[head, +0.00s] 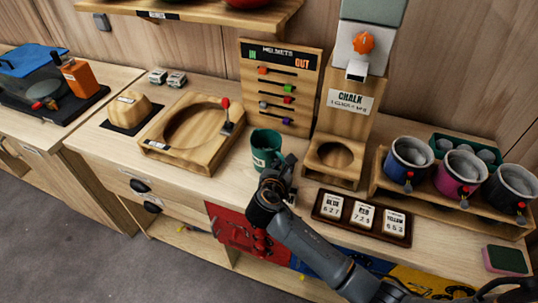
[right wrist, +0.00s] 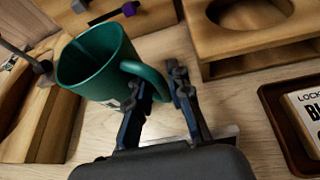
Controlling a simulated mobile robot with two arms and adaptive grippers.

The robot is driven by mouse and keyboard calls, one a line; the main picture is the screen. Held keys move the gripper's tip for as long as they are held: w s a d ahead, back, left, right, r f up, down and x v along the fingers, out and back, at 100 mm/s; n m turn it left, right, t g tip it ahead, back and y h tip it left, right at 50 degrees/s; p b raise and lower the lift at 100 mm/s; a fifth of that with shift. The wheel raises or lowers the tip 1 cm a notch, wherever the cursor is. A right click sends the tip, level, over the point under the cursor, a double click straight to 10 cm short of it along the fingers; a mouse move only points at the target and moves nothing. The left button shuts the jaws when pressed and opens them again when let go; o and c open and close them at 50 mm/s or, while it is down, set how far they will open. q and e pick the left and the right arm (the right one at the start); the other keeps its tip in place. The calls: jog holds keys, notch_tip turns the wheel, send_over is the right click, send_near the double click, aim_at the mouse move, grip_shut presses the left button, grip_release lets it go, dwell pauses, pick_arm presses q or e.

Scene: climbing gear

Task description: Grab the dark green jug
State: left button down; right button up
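The dark green jug (head: 265,146) stands upright on the wooden counter, between the round-hollowed wooden block and the chalk stand. In the right wrist view the jug (right wrist: 92,62) is at the upper left, its open mouth showing and its handle (right wrist: 152,72) pointing towards my gripper. My right gripper (right wrist: 164,84) is open, with its two fingers apart and the handle's end between the fingertips. I cannot tell whether a finger touches the handle. In the head view my right gripper (head: 277,168) is just in front of the jug, hiding part of its lower right. My left gripper is out of view.
The wooden block (head: 192,168) with a red-topped lever is left of the jug. The helmets board (head: 280,50) stands behind it, the chalk stand (head: 348,110) to the right. A dark card tray (head: 328,216) and a rack of several mugs (head: 462,200) are further right.

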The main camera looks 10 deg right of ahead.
grip_shut()
jog(key=shift+r, duration=0.15)
